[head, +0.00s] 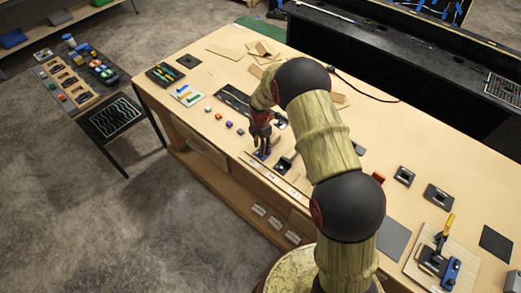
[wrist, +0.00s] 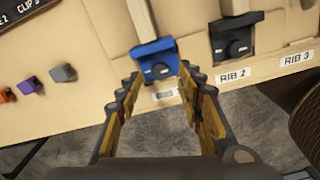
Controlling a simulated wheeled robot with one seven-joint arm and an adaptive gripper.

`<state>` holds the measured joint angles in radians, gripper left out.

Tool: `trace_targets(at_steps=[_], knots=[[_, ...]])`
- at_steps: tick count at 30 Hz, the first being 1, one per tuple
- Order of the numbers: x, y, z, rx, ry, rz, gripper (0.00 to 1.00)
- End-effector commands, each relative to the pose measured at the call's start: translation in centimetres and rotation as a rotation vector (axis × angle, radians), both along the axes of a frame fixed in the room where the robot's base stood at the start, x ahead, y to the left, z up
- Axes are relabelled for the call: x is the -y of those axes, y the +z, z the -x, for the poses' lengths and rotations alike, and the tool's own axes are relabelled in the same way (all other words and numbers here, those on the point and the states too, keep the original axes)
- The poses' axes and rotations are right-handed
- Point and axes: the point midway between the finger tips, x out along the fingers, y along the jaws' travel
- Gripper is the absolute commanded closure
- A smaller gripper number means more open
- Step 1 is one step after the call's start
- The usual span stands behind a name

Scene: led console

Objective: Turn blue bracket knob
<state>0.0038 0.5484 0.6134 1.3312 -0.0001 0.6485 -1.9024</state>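The blue bracket (wrist: 152,50) sits at the table's front edge, with a dark round knob (wrist: 159,70) on its near face. My gripper (wrist: 160,78) is open and empty in the wrist view. Its two fingers stand apart, with their tips near the left and right sides of the knob. I cannot tell whether they touch the bracket. In the head view my gripper (head: 262,138) points down at the table edge, and a small part of the blue bracket (head: 263,153) shows under it.
A black bracket (wrist: 237,42) of similar shape stands to the right of the blue one, above the RIB 2 label (wrist: 233,76). Small coloured cubes (wrist: 30,86) lie to the left. A wooden clamp fixture (head: 440,258) stands at the table's right end. Grey floor lies below the edge.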

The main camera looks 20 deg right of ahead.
Motion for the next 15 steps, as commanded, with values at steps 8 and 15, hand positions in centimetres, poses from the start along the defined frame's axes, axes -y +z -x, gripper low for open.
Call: trace_targets(at_steps=[8,15], knots=[[0.0,-2.5,0.0,-0.001,-0.001,0.0,0.63],[0.0,-2.7,0.0,0.0,-0.001,0.0,0.63]])
